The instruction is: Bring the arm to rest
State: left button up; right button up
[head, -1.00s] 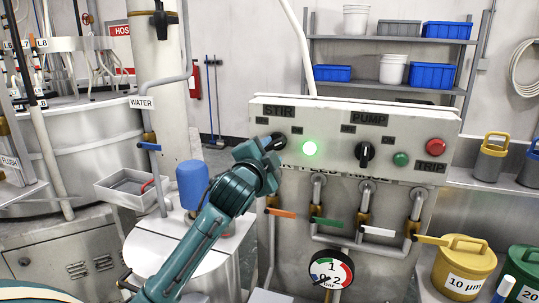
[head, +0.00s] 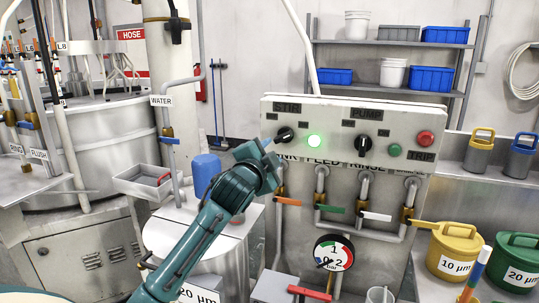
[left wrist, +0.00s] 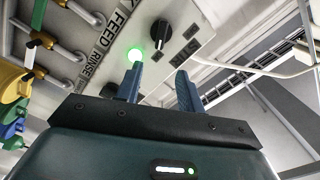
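My left gripper (head: 268,160) is in front of the lower left of the grey control panel (head: 340,112). In the left wrist view its two blue fingers (left wrist: 160,88) stand apart with nothing between them. The black STIR knob (head: 285,134) shows clear just above the gripper; it also shows beyond the fingers in the left wrist view (left wrist: 160,32). The green lamp (head: 315,141) beside it is lit and also shows in the left wrist view (left wrist: 135,55). My right gripper is in neither view.
The PUMP knob (head: 364,146), a green button (head: 395,150) and the red TRIP button (head: 426,138) are to the right. Valves with coloured handles (head: 330,208) and a gauge (head: 333,252) sit below. A blue-topped motor (head: 206,174) stands left of my forearm.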

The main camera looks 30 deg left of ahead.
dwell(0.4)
pick_arm(q)
jog(key=s+d+f+n+g+h, duration=0.1)
jog(key=s+d+f, duration=0.25)
jog(key=f, duration=0.55)
jog(key=s+d+f+g+h, duration=0.2)
jog(key=d+f, duration=0.2)
jog(key=f, duration=0.6)
jog(key=s+d+f+n+g+h, duration=0.1)
jog(key=s+d+f, duration=0.2)
jog(key=f, duration=0.6)
jog(key=s+d+f+n+g+h, duration=0.1)
jog(key=s+d+f, duration=0.3)
jog(key=s+f, duration=0.4)
jog(key=s+d+f+n+g+h, duration=0.1)
jog(key=s+d+f, duration=0.4)
jog(key=s, duration=0.8)
notch_tip(320, 180, down, 3)
jog(key=n+g, duration=0.1)
jog(key=n, duration=0.1)
jog(key=shift+s+d+n+g+h, duration=0.3)
jog(key=shift+n+g+h, duration=0.1)
